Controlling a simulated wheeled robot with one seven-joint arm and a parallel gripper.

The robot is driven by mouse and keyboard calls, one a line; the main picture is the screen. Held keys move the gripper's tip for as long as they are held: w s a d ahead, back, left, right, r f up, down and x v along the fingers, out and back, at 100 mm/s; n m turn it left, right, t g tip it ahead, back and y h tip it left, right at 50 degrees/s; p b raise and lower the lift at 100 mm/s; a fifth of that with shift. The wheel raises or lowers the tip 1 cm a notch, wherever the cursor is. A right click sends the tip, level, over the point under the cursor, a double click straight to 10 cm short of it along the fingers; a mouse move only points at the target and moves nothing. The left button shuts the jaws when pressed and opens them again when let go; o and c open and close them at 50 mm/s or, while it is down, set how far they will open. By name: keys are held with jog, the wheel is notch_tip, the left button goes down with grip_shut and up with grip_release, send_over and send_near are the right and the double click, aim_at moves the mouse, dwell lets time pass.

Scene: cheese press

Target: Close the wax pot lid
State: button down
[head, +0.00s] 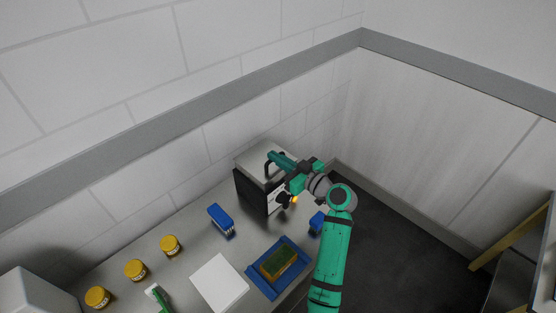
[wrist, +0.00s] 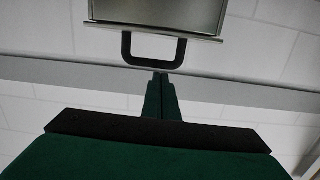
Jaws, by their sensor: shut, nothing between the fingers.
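The wax pot (head: 252,190) is a boxy unit with a dark side, standing against the wall at the far end of the counter. Its pale metal lid (head: 258,149) is on top, and I cannot tell how far it is raised. The lid (wrist: 160,13) also shows at the top of the wrist view, with its black loop handle (wrist: 153,50) along the near edge. My gripper (head: 272,156) is at the handle in the head view. In the wrist view its green fingers (wrist: 160,78) are together and empty, their tips just short of the handle or at it; contact is unclear.
Orange-lit knobs (head: 291,200) are on the pot's front. A blue brush (head: 221,219), a blue tray (head: 291,287) with a sponge (head: 279,262), a white board (head: 219,283) and yellow jars (head: 135,269) occupy the counter. Walls close in behind the pot.

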jog(key=shift+w+a+r, duration=0.1)
jog(key=shift+w+r, duration=0.1)
jog(key=shift+r, duration=1.05)
jog(key=f+v, duration=0.1)
jog(key=v, duration=0.9)
jog(key=shift+f, duration=0.5)
